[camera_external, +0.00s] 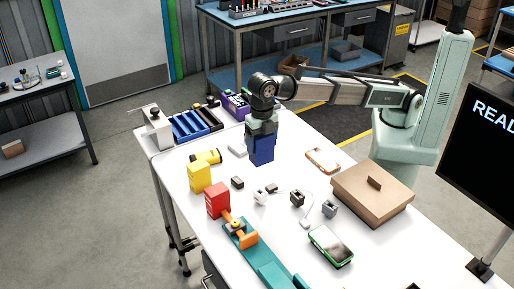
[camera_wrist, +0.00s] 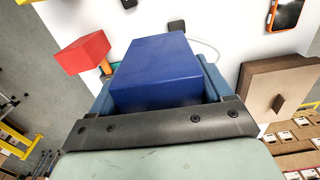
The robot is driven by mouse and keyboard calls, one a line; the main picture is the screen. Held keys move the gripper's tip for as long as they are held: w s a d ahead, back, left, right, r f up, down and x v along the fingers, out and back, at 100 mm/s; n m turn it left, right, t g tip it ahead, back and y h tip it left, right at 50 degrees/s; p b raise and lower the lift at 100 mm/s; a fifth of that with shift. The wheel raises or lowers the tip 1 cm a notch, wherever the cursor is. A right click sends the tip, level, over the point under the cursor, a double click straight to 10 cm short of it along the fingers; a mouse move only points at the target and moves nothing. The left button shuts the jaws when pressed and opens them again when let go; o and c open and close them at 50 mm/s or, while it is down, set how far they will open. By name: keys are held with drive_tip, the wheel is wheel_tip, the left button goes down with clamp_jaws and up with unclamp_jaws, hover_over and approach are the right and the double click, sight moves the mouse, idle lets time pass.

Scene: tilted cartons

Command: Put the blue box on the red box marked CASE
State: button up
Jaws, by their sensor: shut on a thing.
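My gripper (camera_external: 262,140) is shut on the blue box (camera_external: 263,156), which hangs upright below it over the back part of the white table. Its exact height above the table is hard to tell. In the wrist view the blue box (camera_wrist: 158,72) fills the space between the fingers. The red box (camera_external: 217,200) stands upright near the table's left edge, in front and left of my gripper, apart from the blue box. It also shows in the wrist view (camera_wrist: 82,52), at the upper left. Its marking is too small to read. Its top is bare.
A yellow box (camera_external: 199,177) stands just behind the red box. An orange and teal fixture (camera_external: 241,229) lies close in front of it. Small dark blocks (camera_external: 297,198), a green-edged device (camera_external: 331,247) and a brown carton (camera_external: 372,194) are to the right. A blue bin tray (camera_external: 190,124) is behind.

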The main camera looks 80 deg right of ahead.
drive_tip(key=w+a+r, duration=0.6)
drive_tip(key=w+a, duration=0.6)
hover_over(217, 189)
drive_tip(key=shift+a+f, duration=0.1)
drive_tip(key=shift+f, duration=4.85)
drive_tip(key=shift+f, duration=0.1)
drive_tip(key=o, duration=0.7)
drive_tip(key=shift+f, duration=0.1)
drive_tip(key=o, duration=0.4)
wheel_tip(217, 189, up, 12)
drive_tip(key=shift+r, duration=0.2)
